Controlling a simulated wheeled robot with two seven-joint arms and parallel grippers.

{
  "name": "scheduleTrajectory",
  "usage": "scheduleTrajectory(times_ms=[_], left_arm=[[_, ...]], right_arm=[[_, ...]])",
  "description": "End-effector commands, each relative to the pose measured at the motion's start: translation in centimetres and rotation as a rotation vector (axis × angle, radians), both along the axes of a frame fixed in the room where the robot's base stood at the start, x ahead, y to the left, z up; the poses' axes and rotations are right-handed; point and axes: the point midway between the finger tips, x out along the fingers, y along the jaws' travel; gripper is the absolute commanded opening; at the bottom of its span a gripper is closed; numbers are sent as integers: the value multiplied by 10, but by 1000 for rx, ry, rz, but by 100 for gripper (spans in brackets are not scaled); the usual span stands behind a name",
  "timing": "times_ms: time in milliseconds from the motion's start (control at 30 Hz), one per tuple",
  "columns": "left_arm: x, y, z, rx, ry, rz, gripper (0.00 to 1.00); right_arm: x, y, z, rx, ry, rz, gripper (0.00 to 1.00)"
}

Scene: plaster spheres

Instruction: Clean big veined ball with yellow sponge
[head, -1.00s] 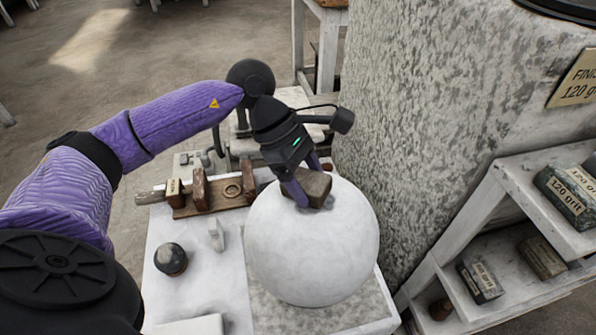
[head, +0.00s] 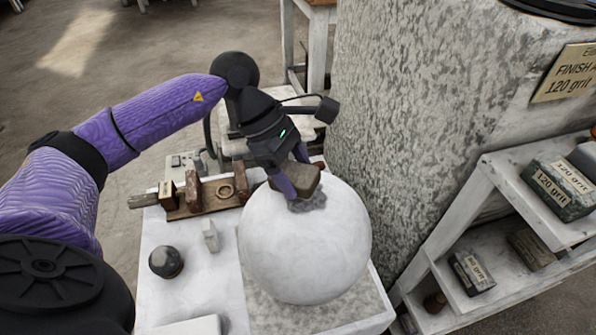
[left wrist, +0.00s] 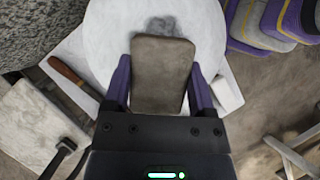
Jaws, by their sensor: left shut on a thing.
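A big white ball (head: 305,250), faintly mottled, rests on a speckled grey slab (head: 262,312). My left gripper (head: 292,180) is shut on a brownish-grey block-shaped sponge (head: 300,174) at the upper part of the ball. The sponge looks dull brown rather than clearly yellow. A dark grey patch (head: 312,202) shows on the ball just beside the sponge. In the left wrist view the sponge (left wrist: 162,75) sits between the two purple fingers, with the patch (left wrist: 165,25) beyond its far edge. The sponge's underside is hidden. My right gripper is not in view.
A small dark ball (head: 166,261) and a white block (head: 210,236) stand on the white table left of the ball. A wooden rack (head: 205,209) with blocks is behind them. A large speckled pillar (head: 415,120) and a shelf (head: 480,205) of grit blocks stand at right.

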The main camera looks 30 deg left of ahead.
Motion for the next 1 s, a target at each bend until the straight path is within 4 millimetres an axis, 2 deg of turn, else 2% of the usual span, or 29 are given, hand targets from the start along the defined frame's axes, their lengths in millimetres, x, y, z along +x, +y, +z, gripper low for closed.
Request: scheduleTrajectory(times_ms=[200,433,533,800,1000], left_arm=[[0,3,26,0,-5,0,25],[0,3,24,-1,-1,1,25],[0,3,29,-1,-2,0,25],[0,8,67,0,-4,1,25],[0,8,63,0,-1,1,25]], right_arm=[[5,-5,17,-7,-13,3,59],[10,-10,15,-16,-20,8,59],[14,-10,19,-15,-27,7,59],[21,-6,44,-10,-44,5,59],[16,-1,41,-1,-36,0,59]])
